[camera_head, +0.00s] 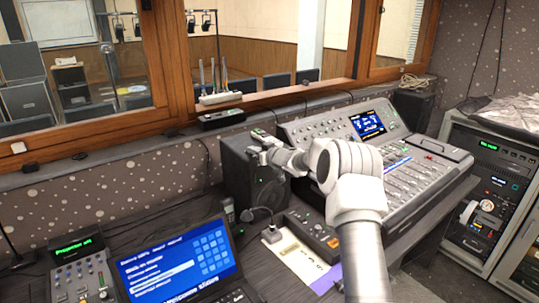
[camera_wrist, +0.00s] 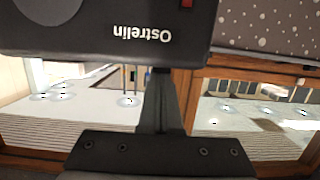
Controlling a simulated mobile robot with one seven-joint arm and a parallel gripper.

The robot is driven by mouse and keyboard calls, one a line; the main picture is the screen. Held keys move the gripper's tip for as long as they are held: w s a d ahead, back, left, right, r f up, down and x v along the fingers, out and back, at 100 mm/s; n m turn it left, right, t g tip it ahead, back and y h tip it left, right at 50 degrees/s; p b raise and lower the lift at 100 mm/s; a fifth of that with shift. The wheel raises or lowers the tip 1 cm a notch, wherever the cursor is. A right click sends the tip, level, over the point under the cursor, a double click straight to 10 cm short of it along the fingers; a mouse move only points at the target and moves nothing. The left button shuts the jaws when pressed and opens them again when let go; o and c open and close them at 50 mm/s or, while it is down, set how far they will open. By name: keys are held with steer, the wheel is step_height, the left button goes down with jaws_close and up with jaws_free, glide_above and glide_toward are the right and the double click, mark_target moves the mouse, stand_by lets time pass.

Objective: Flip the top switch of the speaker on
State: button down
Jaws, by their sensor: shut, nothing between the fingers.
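The speaker (camera_head: 238,168) is a dark box standing on the desk behind the laptop, left of the mixing console. In the wrist view the speaker (camera_wrist: 110,28) fills the upper part, upside down, with the label "Ostrelin" on its face. A small red part (camera_wrist: 187,3), perhaps a switch, shows at the top edge of the picture; its position cannot be told. My gripper (camera_head: 262,142) is by the upper right part of the speaker. In the wrist view its fingers (camera_wrist: 162,75) are together and empty, their tips close to the speaker's edge; whether they touch is unclear.
The mixing console (camera_head: 410,165) is right of the speaker, partly behind my arm. A ledge with a small dark box (camera_head: 222,118) runs behind, under the wood-framed window. An equipment rack (camera_head: 490,190) is at the right.

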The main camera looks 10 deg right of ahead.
steer(key=v, duration=1.6)
steer(key=shift+s+b, duration=0.25)
steer(key=shift+b, duration=0.1)
steer(key=shift+d+r, duration=0.1)
steer(key=shift+r, duration=0.05)
steer(key=s+r+m+g+h, duration=0.2)
steer(key=s+r+h, duration=0.25)
steer(key=s, duration=0.35)
steer(key=s+r+m+g+h, duration=0.1)
steer(key=s+r+m+h, duration=0.1)
steer(key=s+r+h, duration=0.35)
steer(key=s+a+f+g+y, duration=0.2)
steer(key=s+a+g, duration=0.1)
steer(key=s, duration=1.2)
steer(key=s+a+f+g+y, duration=0.2)
steer(key=s+a, duration=0.2)
steer(key=s, duration=1.1)
steer(key=shift+a+m+g, duration=0.3)
steer(key=shift+g, duration=0.1)
